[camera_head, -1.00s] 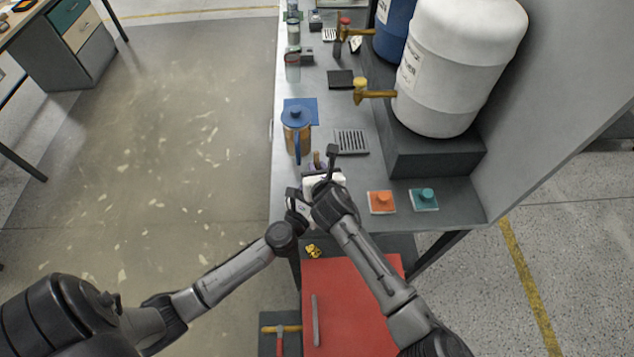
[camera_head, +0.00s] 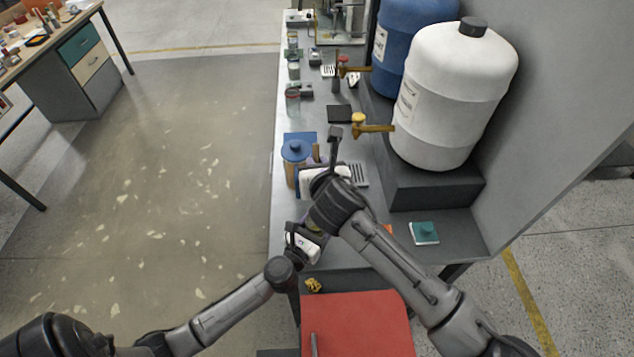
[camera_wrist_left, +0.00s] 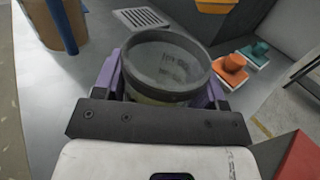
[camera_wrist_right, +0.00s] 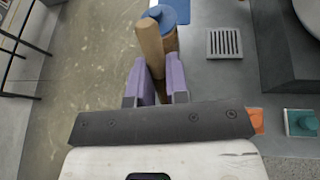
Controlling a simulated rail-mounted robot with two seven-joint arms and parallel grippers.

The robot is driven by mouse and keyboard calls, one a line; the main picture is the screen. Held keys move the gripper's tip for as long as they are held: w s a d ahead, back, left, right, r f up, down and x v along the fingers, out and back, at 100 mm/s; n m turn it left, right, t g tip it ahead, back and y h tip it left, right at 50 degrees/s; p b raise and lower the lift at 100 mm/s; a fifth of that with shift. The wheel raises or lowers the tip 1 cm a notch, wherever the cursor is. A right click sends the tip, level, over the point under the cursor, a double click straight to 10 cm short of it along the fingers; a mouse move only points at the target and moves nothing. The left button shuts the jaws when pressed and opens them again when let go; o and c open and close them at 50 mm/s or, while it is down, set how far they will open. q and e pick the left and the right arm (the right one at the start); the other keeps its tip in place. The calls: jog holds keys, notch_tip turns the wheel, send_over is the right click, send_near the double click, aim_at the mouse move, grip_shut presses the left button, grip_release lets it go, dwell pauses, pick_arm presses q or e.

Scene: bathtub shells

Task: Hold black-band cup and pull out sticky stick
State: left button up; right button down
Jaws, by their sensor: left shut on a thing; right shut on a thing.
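The cup with the black band (camera_wrist_left: 165,92) is clear, and its rim faces the left wrist camera. My left gripper (camera_wrist_left: 163,78) is shut around its sides with purple fingers. In the head view my left gripper (camera_head: 308,234) is at the counter's front end, and the cup is mostly hidden by my arms. No stick shows inside the cup in the left wrist view. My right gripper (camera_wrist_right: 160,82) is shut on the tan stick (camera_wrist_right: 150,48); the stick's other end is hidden. In the head view the stick (camera_head: 316,152) shows beside my right gripper (camera_head: 311,166), beyond the cup.
A blue-lidded jug (camera_head: 295,152) stands just beyond the right gripper. A white barrel (camera_head: 450,100) with a yellow tap is at right.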

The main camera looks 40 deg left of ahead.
aim_at(317, 152)
jog(key=shift+r, duration=1.9)
pick_arm(q)
jog(key=o, duration=1.1)
jog(key=shift+c, duration=0.2)
jog(key=s+d, duration=0.2)
jog(key=s, duration=1)
jog(key=shift+w, duration=0.1)
